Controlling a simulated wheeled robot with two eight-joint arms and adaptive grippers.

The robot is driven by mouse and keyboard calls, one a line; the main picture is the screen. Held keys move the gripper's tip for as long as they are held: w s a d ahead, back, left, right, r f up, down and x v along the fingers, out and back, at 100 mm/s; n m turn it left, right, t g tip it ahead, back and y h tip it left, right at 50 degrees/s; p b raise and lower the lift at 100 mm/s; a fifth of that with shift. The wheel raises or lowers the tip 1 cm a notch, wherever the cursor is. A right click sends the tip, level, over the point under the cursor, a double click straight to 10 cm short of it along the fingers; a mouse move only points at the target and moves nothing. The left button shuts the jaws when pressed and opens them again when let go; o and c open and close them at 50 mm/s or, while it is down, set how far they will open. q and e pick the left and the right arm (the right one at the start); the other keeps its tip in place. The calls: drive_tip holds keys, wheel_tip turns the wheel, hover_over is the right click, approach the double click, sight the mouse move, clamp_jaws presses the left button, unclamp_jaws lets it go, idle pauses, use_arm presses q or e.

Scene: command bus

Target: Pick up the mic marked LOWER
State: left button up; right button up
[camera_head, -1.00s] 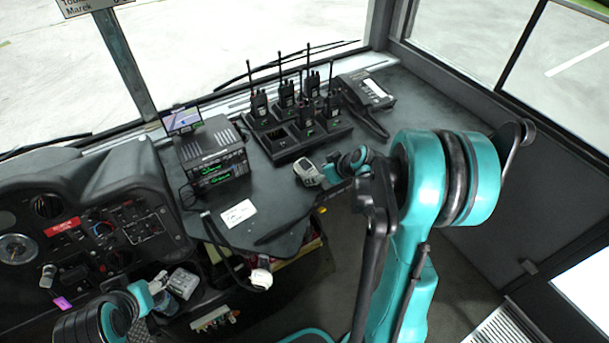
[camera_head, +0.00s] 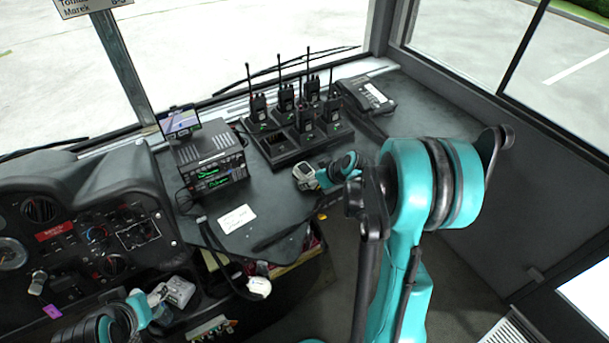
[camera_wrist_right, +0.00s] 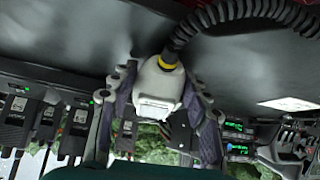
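A pale mic (camera_wrist_right: 158,88) with a yellow ring and a black coiled cord is between the fingers of my right gripper (camera_wrist_right: 163,75) in the right wrist view. The fingers stand apart on either side of it, with small gaps. In the head view this mic (camera_head: 304,176) is at the counter's front edge, just left of my right gripper (camera_head: 327,176). Another white mic (camera_head: 259,286) is lower, below the counter. My left gripper (camera_head: 160,299) is at lower left beside a grey-white device (camera_head: 179,291); its finger opening is unclear. No LOWER marking is readable.
A charger (camera_head: 283,149) with several handheld radios stands at the back of the counter. A desk phone (camera_head: 368,96) is right of it. A stacked radio unit (camera_head: 212,160) with a small screen is left. A white card (camera_head: 237,218) lies on clear counter.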

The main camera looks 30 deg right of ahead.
drive_tip(key=shift+r, duration=0.15)
wheel_tip(320, 180, up, 8)
drive_tip(key=p, duration=0.6)
